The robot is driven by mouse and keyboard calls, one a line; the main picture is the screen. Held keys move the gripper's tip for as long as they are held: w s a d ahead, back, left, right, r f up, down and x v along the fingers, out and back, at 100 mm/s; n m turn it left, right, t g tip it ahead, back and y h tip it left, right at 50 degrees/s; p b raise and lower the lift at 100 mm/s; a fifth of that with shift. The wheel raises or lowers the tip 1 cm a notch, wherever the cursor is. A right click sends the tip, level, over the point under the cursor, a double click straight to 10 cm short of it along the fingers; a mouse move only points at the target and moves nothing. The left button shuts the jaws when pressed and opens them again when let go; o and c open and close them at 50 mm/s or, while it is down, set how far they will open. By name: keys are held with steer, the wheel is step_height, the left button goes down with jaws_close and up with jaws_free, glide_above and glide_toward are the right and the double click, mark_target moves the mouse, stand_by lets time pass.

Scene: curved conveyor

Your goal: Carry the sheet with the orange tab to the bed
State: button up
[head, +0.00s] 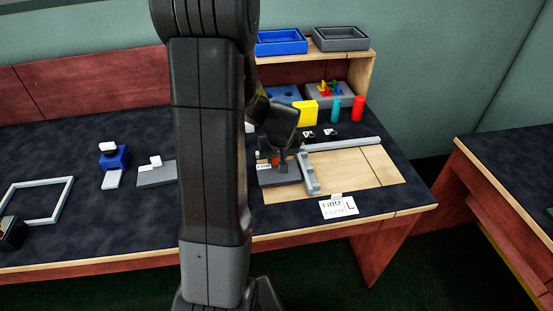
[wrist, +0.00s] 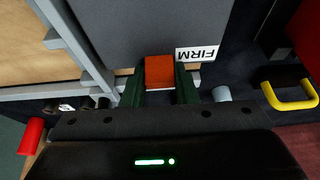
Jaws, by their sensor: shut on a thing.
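The grey sheet (wrist: 140,30) has a FIRM label and an orange tab (wrist: 159,72) on its edge. My gripper (wrist: 159,88) has its green fingers on both sides of the tab and is shut on it. In the head view, my gripper (head: 277,153) is above the sheet (head: 282,176), at the left part of the bed; my arm hides part of this area. The bed (head: 365,170) is a pale wooden board with grey rails (head: 310,174). The sheet is beside the short rail; I cannot tell whether it touches the surface below.
A sign (head: 338,207) lies at the bed's front edge. Behind stand a yellow block (head: 304,112), teal cylinder (head: 335,110), red cylinder (head: 358,109) and a shelf with blue (head: 281,43) and grey (head: 341,39) trays. A grey frame (head: 38,201) lies at left.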

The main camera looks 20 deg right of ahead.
mark_target(279, 175)
steer(key=shift+f, duration=0.25)
steer(key=shift+f, duration=0.15)
steer(key=shift+f, duration=0.15)
steer(key=o, duration=0.9)
steer(key=shift+o, duration=0.2)
steer(key=shift+r, duration=0.2)
steer(key=shift+s+r, duration=0.15)
steer(key=shift+r, duration=0.35)
steer(key=p+v, duration=0.1)
steer(key=v, duration=1)
steer(key=shift+s+a, duration=0.1)
steer(key=shift+s, duration=0.05)
